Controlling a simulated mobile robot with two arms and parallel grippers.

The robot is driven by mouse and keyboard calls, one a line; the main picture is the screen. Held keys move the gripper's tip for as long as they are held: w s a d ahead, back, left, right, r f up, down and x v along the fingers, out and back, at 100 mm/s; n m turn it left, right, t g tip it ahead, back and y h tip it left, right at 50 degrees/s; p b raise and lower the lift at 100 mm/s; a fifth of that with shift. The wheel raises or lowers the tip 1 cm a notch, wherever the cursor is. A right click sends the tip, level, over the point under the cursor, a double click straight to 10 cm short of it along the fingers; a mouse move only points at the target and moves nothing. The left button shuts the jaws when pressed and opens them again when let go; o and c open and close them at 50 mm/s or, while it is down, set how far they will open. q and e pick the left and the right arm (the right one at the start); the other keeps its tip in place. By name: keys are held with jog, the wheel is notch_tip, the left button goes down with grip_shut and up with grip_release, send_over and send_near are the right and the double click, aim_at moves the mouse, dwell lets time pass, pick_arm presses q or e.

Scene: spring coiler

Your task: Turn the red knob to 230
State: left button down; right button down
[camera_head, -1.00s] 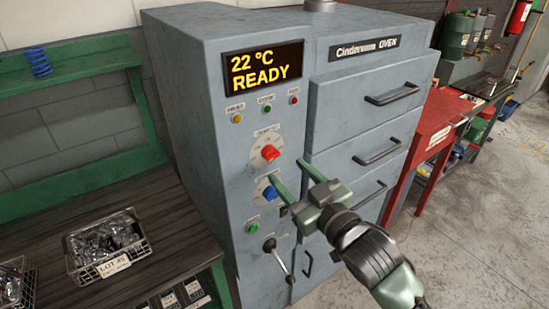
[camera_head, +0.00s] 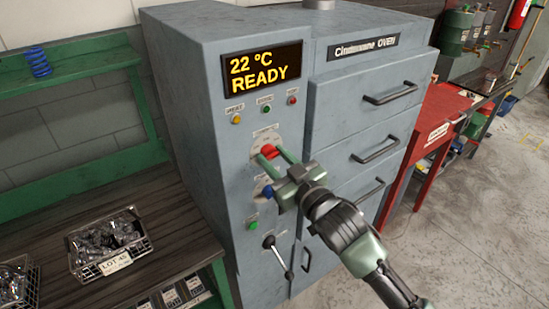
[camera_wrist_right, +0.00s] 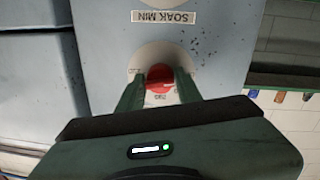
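The red knob (camera_head: 269,151) sits on a pale round dial on the oven's front panel, below the display (camera_head: 262,68), which reads 22 °C READY. My right gripper (camera_head: 269,157) is at the knob with its two green fingers apart. In the right wrist view the red knob (camera_wrist_right: 158,77) lies between the fingertips, with a small gap seeming to show on each side. The fingers hide part of the dial, and its numbers are too small to read. My left gripper is not in view.
A blue knob (camera_head: 263,190) and a green button (camera_head: 252,224) are below the red knob, close to my right gripper. A lever (camera_head: 277,257) sits lower. Drawer handles (camera_head: 376,148) stick out on the right. A wire basket (camera_head: 75,264) stands on the left bench.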

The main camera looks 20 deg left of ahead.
dwell(0.3)
jog(key=m+p, duration=0.2)
jog(key=m, duration=0.1)
jog(key=shift+r+m+p, duration=0.15)
jog(key=shift+m+p, duration=0.2)
jog(key=shift+m, duration=0.05)
jog(key=m+p, duration=0.2)
jog(key=m, duration=0.2)
jog(key=shift+g, duration=0.3)
jog(key=m+p, duration=0.2)
jog(key=m, duration=0.3)
jog(key=shift+g, duration=0.3)
jog(key=m+p, duration=0.1)
jog(key=m, duration=0.4)
jog(key=shift+m+p, duration=0.3)
jog(key=shift+m, duration=0.1)
jog(key=c, duration=1)
grip_release()
